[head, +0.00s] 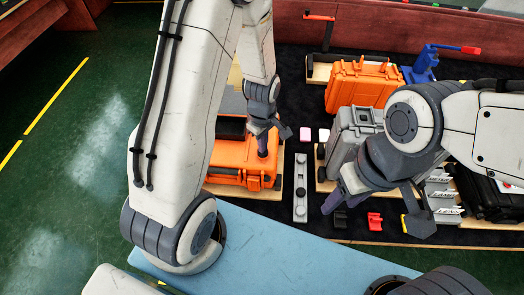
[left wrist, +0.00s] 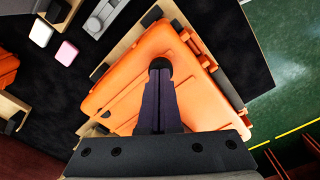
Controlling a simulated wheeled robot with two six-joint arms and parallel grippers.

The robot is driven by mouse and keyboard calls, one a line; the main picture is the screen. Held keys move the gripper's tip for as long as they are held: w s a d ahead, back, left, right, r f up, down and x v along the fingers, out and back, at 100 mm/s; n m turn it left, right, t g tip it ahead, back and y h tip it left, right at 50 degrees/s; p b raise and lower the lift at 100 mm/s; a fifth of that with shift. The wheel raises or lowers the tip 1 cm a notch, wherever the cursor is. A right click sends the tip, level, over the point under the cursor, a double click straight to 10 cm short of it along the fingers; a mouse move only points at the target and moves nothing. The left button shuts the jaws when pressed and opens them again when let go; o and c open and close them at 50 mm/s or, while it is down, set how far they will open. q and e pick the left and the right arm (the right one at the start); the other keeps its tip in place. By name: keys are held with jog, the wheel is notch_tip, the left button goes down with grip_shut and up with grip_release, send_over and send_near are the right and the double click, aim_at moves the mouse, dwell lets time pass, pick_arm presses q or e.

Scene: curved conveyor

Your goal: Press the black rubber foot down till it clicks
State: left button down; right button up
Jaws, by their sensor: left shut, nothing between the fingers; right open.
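The black rubber foot (left wrist: 158,65) is a small round black piece on the orange case (left wrist: 120,95) in the left wrist view. The case also shows in the head view (head: 232,178), left of centre. My left gripper (left wrist: 159,78) is shut and empty, its purple fingertips at the foot. They seem to touch it, but I cannot tell how far down the foot is. In the head view my left gripper (head: 262,153) points down over the case, and the foot is hidden there. My right gripper (head: 345,200) is open and empty, above the front of the dark mat.
A grey strip with round knobs (head: 300,185) lies right of the case, near a pink block (head: 305,134). A silver case (head: 350,135), another orange case (head: 357,88) and a blue tool (head: 425,62) stand behind. A red piece (head: 375,221) lies near the front edge.

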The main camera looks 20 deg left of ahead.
pick_arm(q)
jog(key=shift+s+f, duration=0.45)
jog(key=shift+f, duration=0.4)
pick_arm(e)
jog(key=shift+f, duration=0.25)
pick_arm(q)
jog(key=shift+w+r+p, duration=0.15)
jog(key=shift+r+p, duration=0.4)
jog(key=shift+p, duration=0.1)
jog(key=r+p, duration=0.4)
jog(key=r, duration=0.1)
jog(key=shift+w+r+p, duration=0.15)
jog(key=shift+w+p, duration=0.1)
jog(key=shift+p, duration=0.1)
pick_arm(e)
jog(key=r, duration=0.5)
jog(key=shift+w+r, duration=0.25)
jog(key=shift+w, duration=0.05)
